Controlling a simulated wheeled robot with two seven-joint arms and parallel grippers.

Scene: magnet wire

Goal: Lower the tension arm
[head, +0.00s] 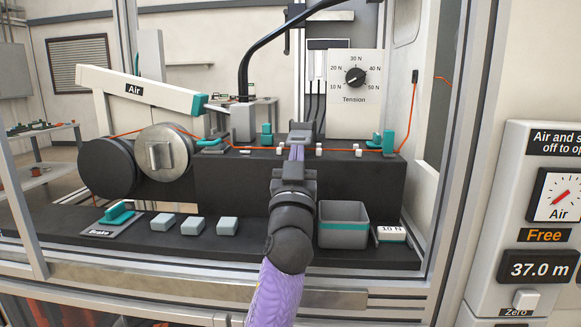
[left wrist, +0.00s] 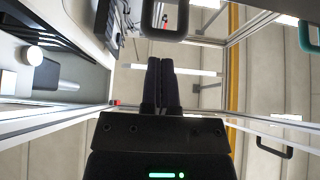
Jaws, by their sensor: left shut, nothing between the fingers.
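A long white arm (head: 150,92) labelled "Air", with a teal end, slants down to the right above the wheels in the head view. It may be the tension arm; no label says so. A black curved bar (head: 268,47) rises from a grey block and bends right. My left gripper (head: 297,150) is shut and empty, reaching over the black block at the middle. A grey loop-like piece (head: 300,131) shows just beyond its fingertips; I cannot tell if they touch. In the left wrist view, the closed fingers (left wrist: 161,84) point toward a dark loop (left wrist: 164,22). My right gripper is out of view.
An orange wire runs past a dark wheel (head: 107,167), a metal wheel (head: 164,152) and the black block (head: 245,182). A tension dial (head: 356,77) stands behind. A grey bin (head: 344,226), several pale blocks and a brake lever (head: 117,214) sit in front. A frame post stands right.

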